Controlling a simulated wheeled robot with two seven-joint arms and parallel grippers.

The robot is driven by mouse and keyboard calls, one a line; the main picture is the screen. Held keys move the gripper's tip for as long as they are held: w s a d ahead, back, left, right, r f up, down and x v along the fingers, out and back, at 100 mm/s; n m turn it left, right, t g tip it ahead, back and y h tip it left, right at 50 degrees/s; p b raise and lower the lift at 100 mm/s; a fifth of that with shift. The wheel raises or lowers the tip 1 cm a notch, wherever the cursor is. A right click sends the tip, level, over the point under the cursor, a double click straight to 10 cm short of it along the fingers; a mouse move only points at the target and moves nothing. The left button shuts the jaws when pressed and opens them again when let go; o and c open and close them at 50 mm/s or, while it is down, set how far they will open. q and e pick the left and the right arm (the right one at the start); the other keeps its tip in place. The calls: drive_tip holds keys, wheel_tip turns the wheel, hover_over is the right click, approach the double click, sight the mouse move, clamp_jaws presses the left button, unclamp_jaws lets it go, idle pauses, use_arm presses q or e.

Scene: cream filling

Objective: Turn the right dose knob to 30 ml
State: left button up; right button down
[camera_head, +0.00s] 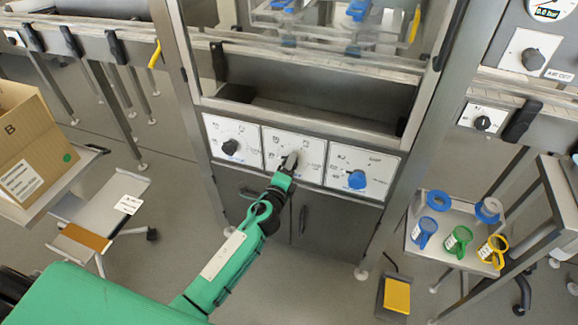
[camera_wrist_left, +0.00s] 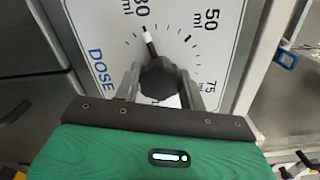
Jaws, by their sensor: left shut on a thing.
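The right dose knob (camera_wrist_left: 160,78) is black with a white pointer (camera_wrist_left: 149,42), on a white dial panel (camera_head: 312,147) at the middle of the machine front. In the left wrist view its pointer aims up and slightly left, close to the 30 ml label (camera_wrist_left: 138,8), which the top edge partly cuts off. The 50 and 75 ml labels lie clockwise of it. My left gripper (camera_head: 289,163) is shut on this knob, with one finger on each side; it also shows in the left wrist view (camera_wrist_left: 162,90). My right gripper is not in view.
Left of the gripped knob is another black knob (camera_head: 230,147); right of it is a blue knob (camera_head: 357,180). A side table (camera_head: 462,218) with coloured cups stands at right, above a yellow pedal (camera_head: 397,295). A cardboard box (camera_head: 30,143) is at left.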

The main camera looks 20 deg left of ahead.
use_arm(q)
drive_tip(key=o, duration=1)
drive_tip(key=s, duration=0.9)
drive_tip(key=s+b, duration=0.1)
drive_tip(key=s, duration=0.3)
drive_tip(key=shift+s+a, duration=0.25)
drive_tip(key=shift+s, duration=0.15)
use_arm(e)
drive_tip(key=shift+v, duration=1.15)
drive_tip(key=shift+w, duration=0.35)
